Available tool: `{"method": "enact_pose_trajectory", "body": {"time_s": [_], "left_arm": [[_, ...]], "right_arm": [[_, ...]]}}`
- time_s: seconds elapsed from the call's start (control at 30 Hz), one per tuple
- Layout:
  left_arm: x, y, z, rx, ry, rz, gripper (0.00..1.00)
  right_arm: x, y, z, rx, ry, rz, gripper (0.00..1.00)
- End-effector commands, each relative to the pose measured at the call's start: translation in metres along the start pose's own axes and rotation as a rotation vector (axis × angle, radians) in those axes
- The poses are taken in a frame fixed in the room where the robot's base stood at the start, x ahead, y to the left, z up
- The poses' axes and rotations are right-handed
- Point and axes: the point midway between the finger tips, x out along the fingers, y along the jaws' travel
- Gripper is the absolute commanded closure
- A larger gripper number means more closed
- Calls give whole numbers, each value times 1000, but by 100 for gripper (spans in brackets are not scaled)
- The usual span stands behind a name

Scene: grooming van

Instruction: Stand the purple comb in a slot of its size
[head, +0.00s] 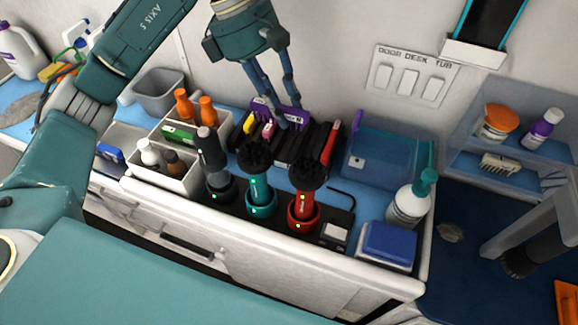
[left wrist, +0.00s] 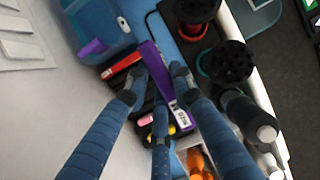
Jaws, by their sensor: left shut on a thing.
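My left gripper (head: 287,112) comes down from above and is shut on the purple comb (head: 262,108). In the left wrist view the comb (left wrist: 152,68) lies lengthwise between the fingers (left wrist: 157,92), its white label showing. The comb is over the back of the black slotted rack (head: 311,146); I cannot tell whether its lower edge is inside a slot. The rack holds a yellow comb (head: 249,122), a pink one (head: 268,130) and a red one (head: 329,142). Fingers and comb hide part of the slots. My right gripper is not in view.
Several round-headed tools, one teal (head: 261,190) and one red (head: 304,195), stand in front of the rack. A clear blue bin (head: 382,158) is to its right, a white caddy of bottles (head: 178,178) to its left. The wall is close behind.

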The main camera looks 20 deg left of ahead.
Motion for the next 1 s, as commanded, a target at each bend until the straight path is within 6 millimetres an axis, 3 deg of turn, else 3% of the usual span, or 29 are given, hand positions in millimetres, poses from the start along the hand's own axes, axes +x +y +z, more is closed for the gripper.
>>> {"method": "enact_pose_trajectory", "body": {"time_s": [0.27,0.6,1.0], "left_arm": [[56,-1,-25,-4,2,-7,98],[131,0,-56,-2,1,-4,98],[168,1,-71,-3,0,-3,98]], "right_arm": [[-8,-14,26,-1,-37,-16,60],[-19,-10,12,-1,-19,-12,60],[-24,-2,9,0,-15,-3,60]]}}
